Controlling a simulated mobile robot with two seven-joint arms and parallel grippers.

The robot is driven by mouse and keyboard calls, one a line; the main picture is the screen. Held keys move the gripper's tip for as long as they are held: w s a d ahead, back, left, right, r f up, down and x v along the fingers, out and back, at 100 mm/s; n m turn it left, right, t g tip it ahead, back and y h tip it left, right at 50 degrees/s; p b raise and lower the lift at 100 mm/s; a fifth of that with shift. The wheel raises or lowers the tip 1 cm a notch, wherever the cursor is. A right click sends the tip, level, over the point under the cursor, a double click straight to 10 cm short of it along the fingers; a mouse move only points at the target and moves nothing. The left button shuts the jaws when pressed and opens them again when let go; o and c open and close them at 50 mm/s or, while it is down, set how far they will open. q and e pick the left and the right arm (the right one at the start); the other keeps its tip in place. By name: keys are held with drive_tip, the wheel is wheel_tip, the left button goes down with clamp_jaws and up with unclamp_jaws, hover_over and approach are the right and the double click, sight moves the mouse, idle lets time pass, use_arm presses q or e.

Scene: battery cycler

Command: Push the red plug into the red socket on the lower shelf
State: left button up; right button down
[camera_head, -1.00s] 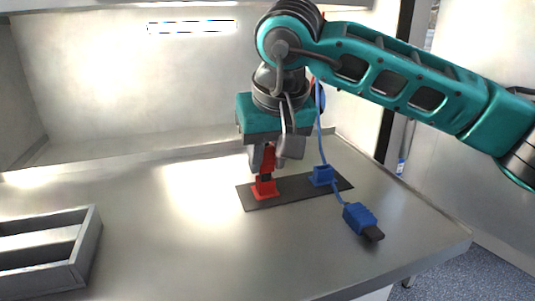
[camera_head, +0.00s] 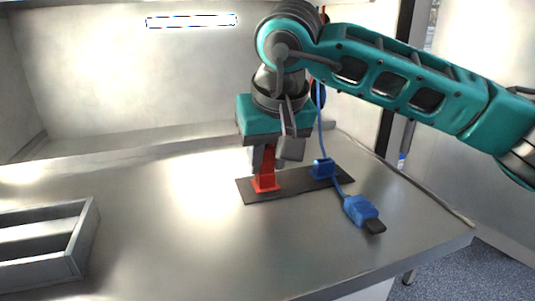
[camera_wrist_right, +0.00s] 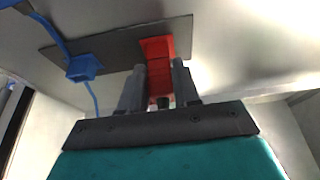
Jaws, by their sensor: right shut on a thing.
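The red plug (camera_head: 268,157) stands upright between the fingers of my right gripper (camera_head: 270,151), which is shut on it. The red socket (camera_head: 265,185) sits on the dark plate directly below the plug. Plug and socket appear to meet, with no black tip visible between them. In the right wrist view, the red plug (camera_wrist_right: 160,87) lies between the two fingers and lines up with the red socket (camera_wrist_right: 157,48). The plug's upper part is hidden by the gripper. My left gripper is not in view.
The dark plate (camera_head: 294,181) also carries a blue socket (camera_head: 323,169) to the right. A blue plug (camera_head: 361,210) with a black tip lies on the metal surface, with a blue cable running upward. A grey tray (camera_head: 84,235) stands at left. The middle surface is clear.

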drive_tip(key=c, duration=0.7)
unclamp_jaws()
drive_tip(key=shift+c, duration=0.2)
